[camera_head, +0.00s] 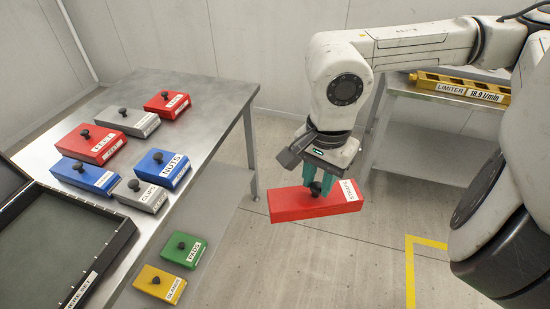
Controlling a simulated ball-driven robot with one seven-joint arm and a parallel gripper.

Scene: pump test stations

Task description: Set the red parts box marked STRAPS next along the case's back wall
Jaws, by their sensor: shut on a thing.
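My gripper (321,176) is shut on the black knob of the red parts box (300,204), whose label reads STRAPS. The box hangs level in the air over the floor, to the right of the metal table. The open black case (112,250) stands on the table at the left edge of the picture and is partly cut off. The part of its grey floor that shows is empty. Its raised lid shows only as a dark piece at the far left.
Several knobbed boxes stand on the metal table (222,92), among them a red box (92,148), a blue box (160,165) and a grey box (142,198). A green box (184,250) and a yellow box (158,283) lie nearer. A second bench (425,105) holds a yellow LIMITER bar (445,83).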

